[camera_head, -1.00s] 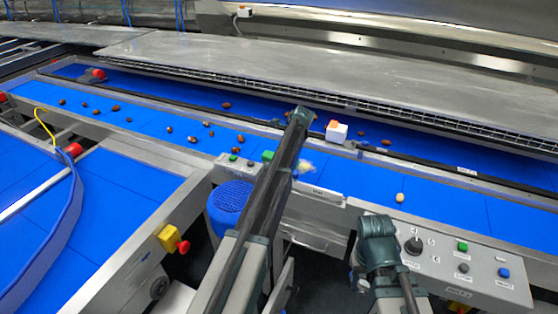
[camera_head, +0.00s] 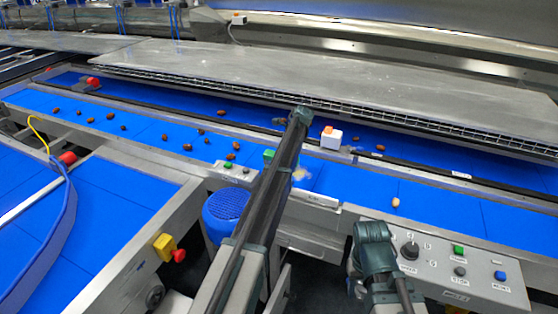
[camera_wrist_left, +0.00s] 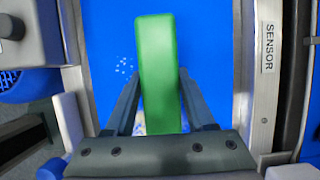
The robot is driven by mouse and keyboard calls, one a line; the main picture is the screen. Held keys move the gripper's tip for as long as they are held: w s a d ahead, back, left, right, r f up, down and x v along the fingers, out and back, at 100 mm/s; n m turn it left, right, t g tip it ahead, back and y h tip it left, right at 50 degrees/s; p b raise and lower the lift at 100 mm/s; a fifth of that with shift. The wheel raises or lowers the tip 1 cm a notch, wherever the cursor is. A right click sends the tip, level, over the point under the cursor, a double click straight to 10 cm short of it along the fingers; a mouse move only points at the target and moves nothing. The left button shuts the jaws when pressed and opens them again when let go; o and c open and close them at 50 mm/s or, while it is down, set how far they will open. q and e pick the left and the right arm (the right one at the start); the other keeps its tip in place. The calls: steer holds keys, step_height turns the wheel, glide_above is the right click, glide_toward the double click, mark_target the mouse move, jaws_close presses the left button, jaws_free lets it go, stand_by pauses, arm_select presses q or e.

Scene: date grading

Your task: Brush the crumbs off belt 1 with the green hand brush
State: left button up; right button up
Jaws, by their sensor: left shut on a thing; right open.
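The green hand brush (camera_wrist_left: 158,70) is upright in the picture between my left gripper's fingers in the left wrist view. Pale bristles show at its lower end. My left gripper (camera_wrist_left: 160,118) is shut on it, above the blue belt (camera_wrist_left: 205,50). Pale crumbs (camera_wrist_left: 125,66) lie on the belt just left of the brush. In the head view, my left arm hides most of the brush; a green part (camera_head: 268,154) and pale bristles (camera_head: 300,173) show on either side. Whether the bristles touch the belt I cannot tell. My right gripper (camera_head: 371,232) is open and empty near the control panel.
Several brown dates (camera_head: 192,138) lie on the belt left of my left arm; a pale one (camera_head: 396,202) lies to the right. A white box (camera_head: 331,138) stands by the rail. The control panel (camera_head: 450,265) and a metal rail (camera_wrist_left: 258,90) edge the belt.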

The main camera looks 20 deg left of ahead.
arm_select(q)
steer(key=shift+w, duration=0.2)
steer(key=shift+w+d, duration=0.1)
steer(key=shift+w, duration=1.65)
steer(key=shift+f, duration=0.15)
steer(key=shift+s, duration=0.2)
steer(key=shift+s, duration=1.7)
steer(key=shift+s, duration=0.1)
steer(key=shift+s, duration=1.75)
